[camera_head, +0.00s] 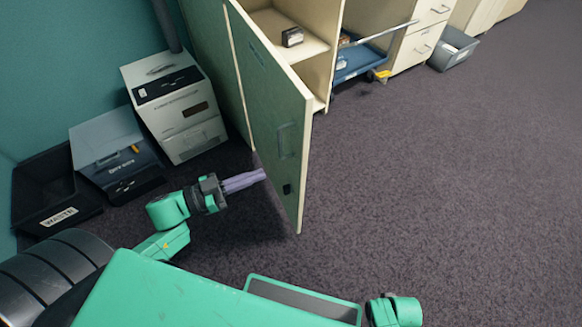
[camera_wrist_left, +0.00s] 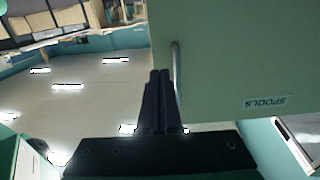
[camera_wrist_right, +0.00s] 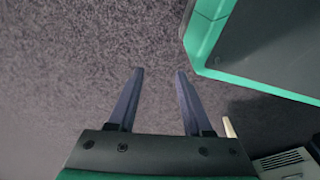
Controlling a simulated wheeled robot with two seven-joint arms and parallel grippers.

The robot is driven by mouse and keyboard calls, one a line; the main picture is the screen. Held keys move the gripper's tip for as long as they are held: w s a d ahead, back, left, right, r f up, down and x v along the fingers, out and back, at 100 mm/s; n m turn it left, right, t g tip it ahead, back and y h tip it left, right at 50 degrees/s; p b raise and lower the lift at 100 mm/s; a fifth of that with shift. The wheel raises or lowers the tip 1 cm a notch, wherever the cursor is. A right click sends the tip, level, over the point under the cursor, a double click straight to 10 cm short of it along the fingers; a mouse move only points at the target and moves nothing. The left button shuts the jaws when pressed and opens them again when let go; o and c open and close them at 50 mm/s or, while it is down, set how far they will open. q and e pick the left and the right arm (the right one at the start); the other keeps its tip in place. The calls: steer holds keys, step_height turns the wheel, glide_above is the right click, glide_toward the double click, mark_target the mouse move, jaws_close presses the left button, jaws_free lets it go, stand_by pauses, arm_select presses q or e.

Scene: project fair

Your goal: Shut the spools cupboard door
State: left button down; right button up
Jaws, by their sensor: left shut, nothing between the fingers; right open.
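The spools cupboard door (camera_head: 272,125) is a green panel with pale edges and stands open, jutting out towards me. Its handle (camera_head: 287,141) is on the face turned to the picture's left. In the left wrist view the door (camera_wrist_left: 235,55) fills the upper right, with an upside-down SPOOLS label (camera_wrist_left: 266,103). My left gripper (camera_head: 264,174) is shut and empty, its fingertips at the door's outer face below the handle; I cannot tell whether they touch. In the left wrist view the fingers (camera_wrist_left: 159,75) are together beside the handle bar (camera_wrist_left: 176,65). My right gripper (camera_wrist_right: 158,72) is open and empty above the floor.
The open cupboard (camera_head: 318,45) has a dark small item (camera_head: 292,37) on its shelf. A blue cart (camera_head: 362,62) stands behind it. A waste bin (camera_head: 40,180), a blue-grey box (camera_head: 112,140) and a pale machine (camera_head: 175,105) line the left wall. The right floor is clear.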

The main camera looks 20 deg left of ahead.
mark_target(299, 160)
arm_select(q)
steer(key=b+x, duration=0.1)
steer(key=x, duration=0.7)
steer(key=shift+w+d, duration=0.1)
steer(key=shift+w, duration=0.05)
steer(key=shift+w+d, duration=0.25)
arm_select(e)
steer(key=shift+w+a+r, duration=0.25)
steer(key=shift+w+r, duration=0.65)
steer(key=shift+w, duration=0.15)
